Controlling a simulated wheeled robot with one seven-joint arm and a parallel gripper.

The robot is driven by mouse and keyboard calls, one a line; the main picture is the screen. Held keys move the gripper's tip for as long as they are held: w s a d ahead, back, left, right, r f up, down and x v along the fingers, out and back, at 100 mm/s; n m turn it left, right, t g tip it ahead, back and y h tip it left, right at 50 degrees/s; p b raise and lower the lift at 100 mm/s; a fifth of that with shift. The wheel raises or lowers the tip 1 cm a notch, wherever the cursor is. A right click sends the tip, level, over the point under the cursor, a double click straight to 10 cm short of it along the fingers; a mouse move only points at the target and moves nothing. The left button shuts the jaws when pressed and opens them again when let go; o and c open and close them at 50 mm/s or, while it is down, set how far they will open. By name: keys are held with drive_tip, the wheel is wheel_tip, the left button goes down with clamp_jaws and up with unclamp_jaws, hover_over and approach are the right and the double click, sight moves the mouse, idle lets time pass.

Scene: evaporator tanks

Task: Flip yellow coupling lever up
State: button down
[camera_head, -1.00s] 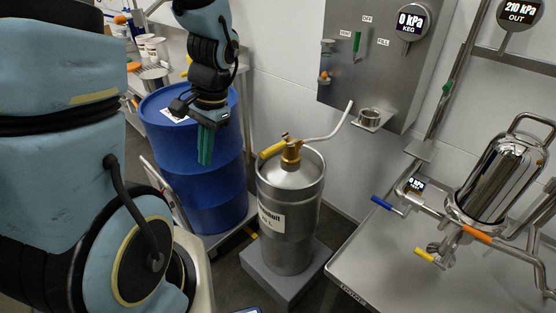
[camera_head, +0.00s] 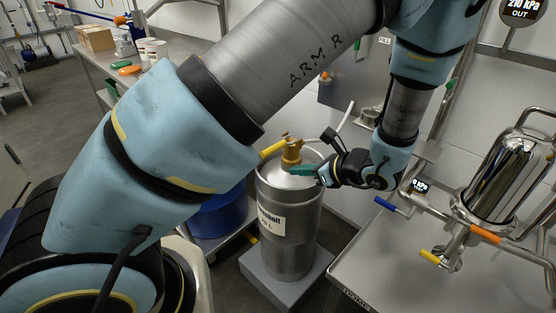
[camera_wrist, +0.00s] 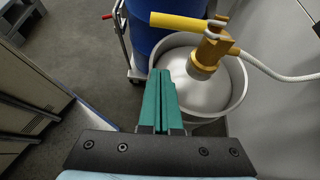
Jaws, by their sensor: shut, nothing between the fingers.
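The yellow coupling lever (camera_head: 273,149) sticks out to the left from the brass coupling (camera_head: 292,152) on top of the steel keg (camera_head: 288,222). In the wrist view the lever (camera_wrist: 178,21) lies roughly level beside the coupling (camera_wrist: 209,50). My gripper (camera_head: 294,172) has green fingers and is over the keg's top, just below the coupling and lever in the head view. In the wrist view the fingers (camera_wrist: 160,74) are closed together and empty, pointing toward the keg rim, with the lever beyond their tips. I see no contact with the lever.
A white hose (camera_wrist: 270,68) runs from the coupling toward the wall panel. A blue drum (camera_head: 222,212) stands behind the keg at left. A steel table (camera_head: 420,275) with a shiny vessel (camera_head: 500,180) and valves is at right. The keg rests on a grey block (camera_head: 258,270).

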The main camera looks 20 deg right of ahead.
sight(278, 146)
drive_tip(key=shift+s+d+f+m, duration=0.1)
drive_tip(key=shift+s+d+m, duration=0.15)
drive_tip(key=shift+d, duration=0.3)
drive_tip(key=shift+w, duration=0.1)
drive_tip(key=p+x, duration=0.1)
drive_tip(key=x, duration=0.8)
drive_tip(key=shift+w+a+f, duration=0.1)
drive_tip(key=shift+w+a, duration=0.05)
drive_tip(key=shift+w, duration=0.25)
drive_tip(key=r, duration=0.1)
drive_tip(key=r+p, duration=0.1)
drive_tip(key=shift+w+a+r+p, duration=0.1)
drive_tip(key=shift+w+r+p, duration=0.15)
drive_tip(key=shift+p, duration=0.05)
drive_tip(key=shift+w+r, duration=0.15)
drive_tip(key=shift+r, duration=0.45)
drive_tip(key=shift+r+p, duration=0.1)
drive_tip(key=shift+p, duration=0.2)
drive_tip(key=shift+r+m+p, duration=0.25)
drive_tip(key=shift+p, duration=0.4)
